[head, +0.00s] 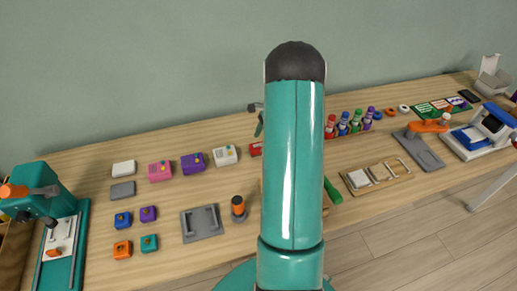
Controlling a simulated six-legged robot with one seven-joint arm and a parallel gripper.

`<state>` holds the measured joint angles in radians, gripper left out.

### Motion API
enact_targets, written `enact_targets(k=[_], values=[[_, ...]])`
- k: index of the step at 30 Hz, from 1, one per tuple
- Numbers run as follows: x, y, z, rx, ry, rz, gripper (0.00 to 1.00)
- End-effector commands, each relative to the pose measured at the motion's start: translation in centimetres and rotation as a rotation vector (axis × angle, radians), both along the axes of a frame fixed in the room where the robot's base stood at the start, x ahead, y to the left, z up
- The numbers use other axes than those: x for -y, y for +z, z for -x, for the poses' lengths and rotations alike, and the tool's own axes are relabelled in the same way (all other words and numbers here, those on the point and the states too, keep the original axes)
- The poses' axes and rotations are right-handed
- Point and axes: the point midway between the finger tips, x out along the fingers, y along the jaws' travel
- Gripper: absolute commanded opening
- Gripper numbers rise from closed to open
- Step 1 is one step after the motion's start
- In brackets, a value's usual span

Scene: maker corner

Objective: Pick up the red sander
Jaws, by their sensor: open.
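A red block-like thing (256,148) lies near the back of the bench, at the right end of a row of similar coloured blocks. My teal arm hides its right side, so I cannot tell for sure whether it is the red sander. My arm rises through the middle of the head view and covers that part of the bench. The jaws of my gripper cannot be made out in this view.
Pink (159,171), purple (193,163) and white (225,154) blocks lie left of the red one. A grey plate (202,223) and orange-topped item (238,208) lie nearer. Coloured bottles (355,121) stand right of my arm. A teal machine (62,235) stands far left.

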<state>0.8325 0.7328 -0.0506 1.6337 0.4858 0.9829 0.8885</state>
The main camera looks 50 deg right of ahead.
Motion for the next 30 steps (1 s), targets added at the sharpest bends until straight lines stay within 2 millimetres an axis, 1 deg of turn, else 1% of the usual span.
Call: enact_targets(k=[1,3,6,9,14,17,21,22,30], values=[[-0.4,-0.9,-0.1,-0.001,0.001,-0.003,0.65],[-0.8,-1.9,-0.2,-0.001,0.002,-0.003,0.65],[-1.1,-2.8,-0.4,-0.001,0.002,-0.002,0.65],[-1.2,-3.2,-0.5,0.0,0.001,0.0,0.65],[-1.2,-3.1,-0.5,0.0,0.001,0.0,0.65],[-1.2,-3.1,-0.5,0.001,0.002,0.0,0.48],[-1.2,-3.1,-0.5,0.001,0.002,0.0,0.2],[-1.2,-3.1,-0.5,0.001,0.002,0.0,0.17],[-1.2,-3.0,-0.5,0.001,0.002,0.0,0.17]])
